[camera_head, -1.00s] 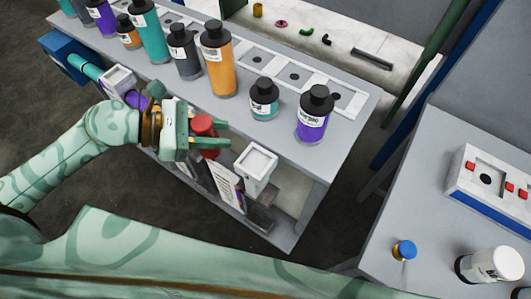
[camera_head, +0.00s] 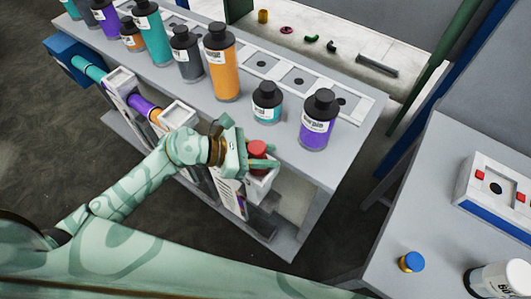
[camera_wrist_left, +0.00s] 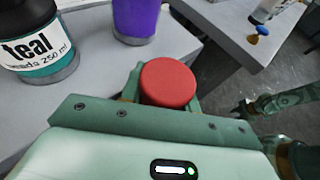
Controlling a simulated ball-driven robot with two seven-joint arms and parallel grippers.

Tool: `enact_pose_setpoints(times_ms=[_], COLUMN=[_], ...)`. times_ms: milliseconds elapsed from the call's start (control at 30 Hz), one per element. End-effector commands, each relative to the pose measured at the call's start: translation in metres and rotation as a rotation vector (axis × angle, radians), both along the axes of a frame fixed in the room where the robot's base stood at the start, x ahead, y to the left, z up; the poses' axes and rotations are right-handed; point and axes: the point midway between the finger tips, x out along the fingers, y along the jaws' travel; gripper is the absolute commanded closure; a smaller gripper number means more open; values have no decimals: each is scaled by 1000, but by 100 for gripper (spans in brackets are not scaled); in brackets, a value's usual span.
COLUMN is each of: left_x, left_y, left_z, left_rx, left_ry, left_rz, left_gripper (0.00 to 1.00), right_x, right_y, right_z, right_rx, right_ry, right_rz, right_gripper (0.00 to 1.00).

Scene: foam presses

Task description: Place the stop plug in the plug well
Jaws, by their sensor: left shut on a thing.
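A red round-topped plug (camera_head: 257,149), which I take to be the stop plug, is gripped between the fingers of my left gripper (camera_head: 262,157). Its red top also shows in the left wrist view (camera_wrist_left: 167,83). The left gripper is shut on it, just above a white square-topped box (camera_head: 265,183) at the bench's front edge. The gripper and plug partly cover this box. A white block with a dark round hole (camera_head: 496,188) and red squares stands on the right table. I cannot tell which one is the plug well. My right gripper (camera_wrist_left: 247,107) shows small and unclear in the wrist view.
Several bottles stand on the grey bench; a teal one (camera_head: 267,102) and a purple one (camera_head: 318,119) are closest to my left gripper. A blue-topped knob (camera_head: 412,261) and a white bottle (camera_head: 498,280) stand on the right table (camera_head: 425,195). A gap separates bench and table.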

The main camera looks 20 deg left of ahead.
Motion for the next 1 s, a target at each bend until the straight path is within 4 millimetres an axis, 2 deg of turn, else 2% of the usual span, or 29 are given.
enact_pose_setpoints(times_ms=[200, 233, 300, 667, 767, 1000], left_x=[0, 0, 0, -1, -7, -29], left_y=[0, 0, 0, 2, 16, 63], left_z=[-2, -3, -2, 3, 6, 27], left_rx=[0, 1, 1, 0, 4, 6], left_ry=[-2, -1, -1, 0, 1, 2], left_rz=[1, 1, 1, 1, 2, 1], left_gripper=[100, 66, 47, 47, 47, 47], right_x=[-1, -1, -1, -1, -1, -1], right_y=[0, 0, 0, 1, 1, 1], right_z=[-2, -2, -2, 2, 1, 1], right_rx=[0, 0, 0, 1, 1, 2], right_ry=[2, 2, 2, 0, 0, 1], right_rz=[0, 0, 0, 1, 1, 1], right_gripper=[64, 64, 64, 64, 64, 64])
